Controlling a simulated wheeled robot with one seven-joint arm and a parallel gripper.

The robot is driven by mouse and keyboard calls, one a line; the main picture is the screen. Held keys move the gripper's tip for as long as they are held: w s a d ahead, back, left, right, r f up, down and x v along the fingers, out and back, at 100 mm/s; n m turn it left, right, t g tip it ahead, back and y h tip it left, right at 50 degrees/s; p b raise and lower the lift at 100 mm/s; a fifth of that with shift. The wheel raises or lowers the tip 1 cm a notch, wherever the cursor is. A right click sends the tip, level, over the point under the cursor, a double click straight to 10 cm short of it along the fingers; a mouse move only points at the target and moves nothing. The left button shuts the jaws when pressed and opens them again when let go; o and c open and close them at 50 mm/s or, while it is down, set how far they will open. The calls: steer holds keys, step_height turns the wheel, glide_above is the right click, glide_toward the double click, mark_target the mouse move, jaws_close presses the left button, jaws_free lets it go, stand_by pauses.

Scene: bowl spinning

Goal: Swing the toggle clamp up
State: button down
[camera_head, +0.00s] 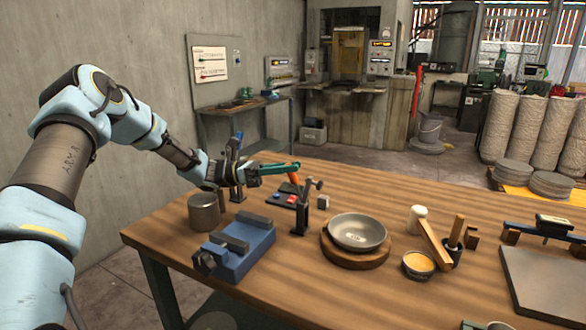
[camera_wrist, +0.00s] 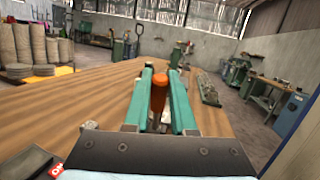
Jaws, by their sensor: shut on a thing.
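The toggle clamp's orange handle (camera_head: 293,177) shows just below my gripper's fingertips in the head view. In the wrist view the orange handle (camera_wrist: 158,94) lies between the two teal fingers, its rounded end near the fingertips. My gripper (camera_head: 292,168) is shut on this handle, above the back left part of the table. It also shows in the wrist view (camera_wrist: 161,76). The clamp's lower parts are small and partly hidden, and I cannot tell them clearly from the dark fixtures around them.
A blue vise (camera_head: 236,250) and a grey metal cylinder (camera_head: 204,213) stand at the table's left. A dark post (camera_head: 302,216) stands in front of my gripper. A metal bowl (camera_head: 357,229) rests on a round wooden base (camera_head: 345,257). The table's front middle (camera_head: 400,305) is clear.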

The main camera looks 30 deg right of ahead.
steer(key=shift+w+a+f, duration=0.1)
steer(key=shift+w+f, duration=0.05)
stand_by(0.4)
steer(key=c, duration=0.7)
jaws_free()
steer(key=shift+c, duration=0.2)
steer(key=r+b+v, duration=0.2)
steer(key=b+v, duration=0.3)
steer(key=v, duration=0.8)
steer(key=shift+w+a+r, duration=0.15)
steer(key=shift+a, duration=0.05)
